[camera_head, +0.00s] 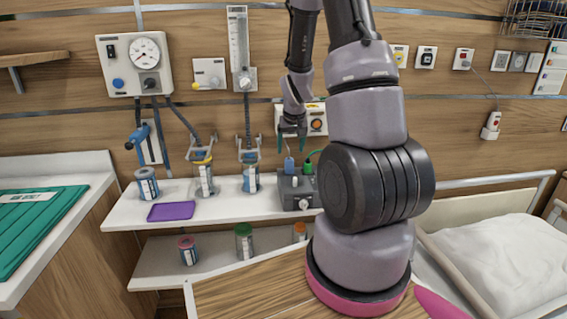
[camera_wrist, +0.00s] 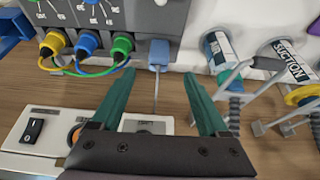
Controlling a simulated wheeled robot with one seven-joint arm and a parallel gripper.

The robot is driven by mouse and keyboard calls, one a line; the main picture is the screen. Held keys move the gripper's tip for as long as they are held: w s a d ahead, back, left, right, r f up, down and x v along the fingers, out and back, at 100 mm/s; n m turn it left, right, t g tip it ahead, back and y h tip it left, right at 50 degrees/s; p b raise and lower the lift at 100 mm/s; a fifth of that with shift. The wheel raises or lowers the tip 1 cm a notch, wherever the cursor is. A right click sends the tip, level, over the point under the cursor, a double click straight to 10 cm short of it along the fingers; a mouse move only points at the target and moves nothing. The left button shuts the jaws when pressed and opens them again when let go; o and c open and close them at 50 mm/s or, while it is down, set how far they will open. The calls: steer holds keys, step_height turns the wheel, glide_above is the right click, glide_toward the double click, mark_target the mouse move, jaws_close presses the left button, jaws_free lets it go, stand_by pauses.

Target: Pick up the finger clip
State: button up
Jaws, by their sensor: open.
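The small blue finger clip (camera_head: 289,166) is at the dark grey box (camera_head: 289,193) on the white shelf, with a thin grey lead running from it. In the wrist view the clip (camera_wrist: 159,52) lies at the box's edge, just beyond my fingertips and about midway between them. My gripper (camera_head: 292,143) is above the clip in the head view, pointing down. In the wrist view my gripper (camera_wrist: 158,76) has its two green fingers spread apart with nothing between them but the lead further back. The clip's underside is hidden.
Yellow, blue and green plugs (camera_wrist: 121,44) with leads sit beside the clip. Suction jars (camera_wrist: 296,65) stand on its other side. A purple tray (camera_head: 171,211) lies on the shelf (camera_head: 125,214). The wall panel (camera_wrist: 28,130) is close by my fingers.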

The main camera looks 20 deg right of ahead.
mark_target(290, 160)
steer(key=x, duration=1)
steer(key=shift+d, duration=0.1)
steer(key=shift+r, duration=0.1)
jaws_close()
